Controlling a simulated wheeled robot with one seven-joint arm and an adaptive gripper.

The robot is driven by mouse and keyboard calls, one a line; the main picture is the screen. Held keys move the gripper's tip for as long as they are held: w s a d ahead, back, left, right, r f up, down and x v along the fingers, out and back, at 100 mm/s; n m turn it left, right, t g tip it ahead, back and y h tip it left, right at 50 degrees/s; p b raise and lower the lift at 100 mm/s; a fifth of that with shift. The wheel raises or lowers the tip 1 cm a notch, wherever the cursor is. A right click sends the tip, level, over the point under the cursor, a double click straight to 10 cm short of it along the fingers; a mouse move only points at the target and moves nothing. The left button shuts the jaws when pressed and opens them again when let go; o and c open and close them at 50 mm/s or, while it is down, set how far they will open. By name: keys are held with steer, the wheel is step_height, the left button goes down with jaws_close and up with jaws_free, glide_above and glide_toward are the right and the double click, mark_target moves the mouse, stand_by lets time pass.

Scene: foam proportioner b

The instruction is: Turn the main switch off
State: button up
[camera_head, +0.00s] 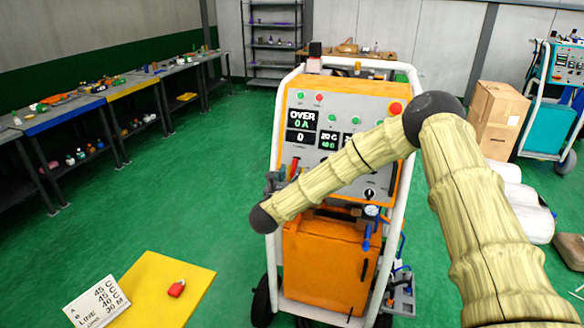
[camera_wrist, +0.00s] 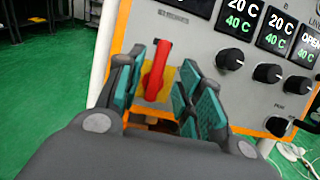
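The main switch (camera_wrist: 157,70) is a red handle on a yellow plate on the front panel of the orange and grey machine. In the wrist view its handle stands nearly upright, leaning slightly right at the top. In the head view only a small red part of the switch (camera_head: 294,166) shows beside my gripper (camera_head: 277,181). In the wrist view my gripper (camera_wrist: 163,80) is open, its teal fingers on either side of the handle with visible gaps. Whether a finger touches the handle or plate cannot be told. The lower part of the plate is partly hidden.
The machine (camera_head: 335,262) has a white tube frame (camera_head: 273,150) close to my gripper. Black knobs (camera_wrist: 230,57) and lit displays (camera_wrist: 238,14) are right of the switch. Green floor lies open to the left.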

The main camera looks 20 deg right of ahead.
mark_target(294, 169)
steer(key=shift+p+x, duration=0.5)
steer(key=shift+x, duration=1.1)
jaws_close()
